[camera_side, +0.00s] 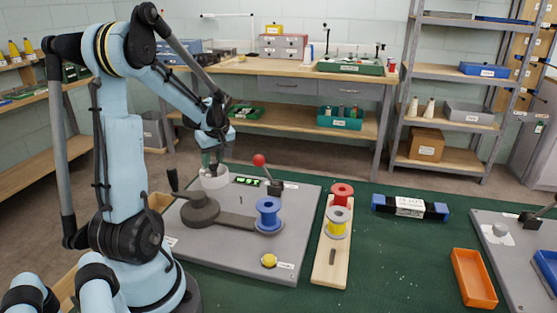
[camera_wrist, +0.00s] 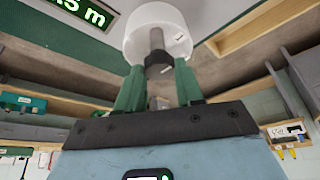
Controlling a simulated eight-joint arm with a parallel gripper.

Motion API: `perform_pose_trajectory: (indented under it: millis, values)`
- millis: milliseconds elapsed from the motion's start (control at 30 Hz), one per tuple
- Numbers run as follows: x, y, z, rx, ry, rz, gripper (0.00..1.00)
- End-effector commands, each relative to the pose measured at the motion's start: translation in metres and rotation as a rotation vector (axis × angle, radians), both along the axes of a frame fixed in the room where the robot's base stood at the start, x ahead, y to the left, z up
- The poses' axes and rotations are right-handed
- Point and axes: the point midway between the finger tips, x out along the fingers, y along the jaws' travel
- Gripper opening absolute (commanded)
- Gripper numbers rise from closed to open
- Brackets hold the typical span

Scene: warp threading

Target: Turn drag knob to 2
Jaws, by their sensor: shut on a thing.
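The drag knob (camera_wrist: 157,32) is a white round dial with a dark grey stem at its middle and a small printed mark near its rim, in the wrist view. It also shows in the side view (camera_side: 213,179) as a white drum at the back left of a grey board. My gripper (camera_wrist: 160,72) has its two green fingers on either side of the stem, shut on it. In the side view my gripper (camera_side: 212,163) points down onto the knob from above. The number setting on the knob is not readable.
On the grey board (camera_side: 250,262) are a dark crank (camera_side: 201,209), a blue spool (camera_side: 268,213), a red-tipped lever (camera_side: 259,160), a yellow button (camera_side: 269,261) and a green-lit display (camera_side: 247,182). A wooden rack (camera_side: 325,270) with red and yellow spools stands to the right.

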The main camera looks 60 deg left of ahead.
Motion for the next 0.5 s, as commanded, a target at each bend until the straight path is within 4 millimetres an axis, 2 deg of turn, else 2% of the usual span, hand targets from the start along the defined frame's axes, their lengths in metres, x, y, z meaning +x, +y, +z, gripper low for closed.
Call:
perform_pose_trajectory:
  millis: [500]
  values:
    - [-0.0036,0.0001,0.0004,0.000,-0.001,-0.407,0.06]
